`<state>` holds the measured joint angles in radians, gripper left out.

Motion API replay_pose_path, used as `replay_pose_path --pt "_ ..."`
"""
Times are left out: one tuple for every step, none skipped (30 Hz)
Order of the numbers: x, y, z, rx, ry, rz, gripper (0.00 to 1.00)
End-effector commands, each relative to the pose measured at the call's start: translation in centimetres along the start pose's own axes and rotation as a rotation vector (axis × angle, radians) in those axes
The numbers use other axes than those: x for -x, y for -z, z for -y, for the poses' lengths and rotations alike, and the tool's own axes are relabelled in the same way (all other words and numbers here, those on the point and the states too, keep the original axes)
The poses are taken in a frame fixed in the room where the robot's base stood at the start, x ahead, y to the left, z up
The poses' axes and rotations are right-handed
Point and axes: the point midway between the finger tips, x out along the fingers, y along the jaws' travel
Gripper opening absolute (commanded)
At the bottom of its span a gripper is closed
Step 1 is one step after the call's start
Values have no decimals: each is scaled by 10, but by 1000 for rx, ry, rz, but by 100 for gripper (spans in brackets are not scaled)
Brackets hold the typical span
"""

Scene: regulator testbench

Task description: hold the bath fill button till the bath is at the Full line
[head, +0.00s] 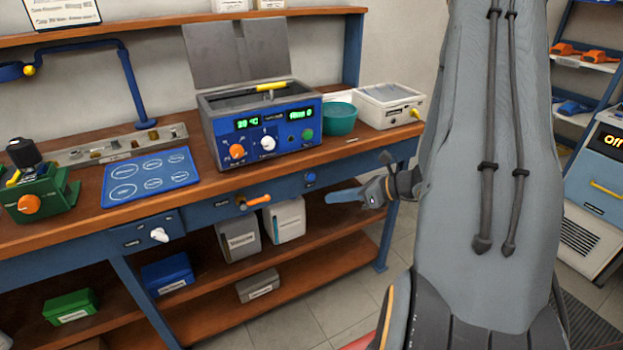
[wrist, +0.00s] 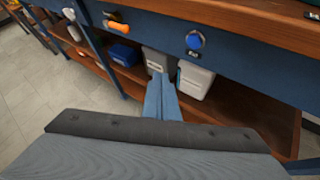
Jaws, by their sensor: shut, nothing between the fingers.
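The bath (head: 262,130) is a steel tank with a blue front panel, green displays and a raised lid, standing on the bench. Its water level and Full line cannot be made out. A round blue button (head: 310,178) is on the bench's front rail, below and right of the bath; its label is too small to read. The button also shows in the wrist view (wrist: 194,40). My gripper (head: 328,197) is shut and empty, its blue fingers pointing left. It is in front of the bench, below the button and apart from it. The fingers also show in the wrist view (wrist: 162,98).
An orange handle (head: 257,201) sticks out of the rail left of the button. A teal bowl (head: 339,119) and a white box (head: 389,105) stand right of the bath. Grey containers (head: 239,238) sit on the shelf below. The floor before the bench is clear.

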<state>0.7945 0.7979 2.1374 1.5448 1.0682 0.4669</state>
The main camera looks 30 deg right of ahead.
Motion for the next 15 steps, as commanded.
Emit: replay_pose_path --pt "-4 -2 2 2 -1 0 0" --pt "-6 -3 4 1 -1 0 0" --pt "-10 -6 6 3 -1 -1 0" --pt "-13 -8 8 4 -1 0 0" --pt "-16 -10 10 4 -1 0 0" --pt "-20 -13 13 3 -1 0 0" --pt "-23 -15 15 3 -2 0 0" --pt "-26 -17 17 4 -2 0 0" --pt "-29 -20 20 4 -2 0 0" --pt "-32 -22 22 3 -2 0 0" --pt "-35 -23 24 3 -2 0 0" --pt "-38 -26 26 3 -2 0 0" --pt "-41 -28 28 3 -2 0 0" --pt "-43 -30 30 3 -2 0 0" --pt "-46 -32 32 3 -2 0 0"
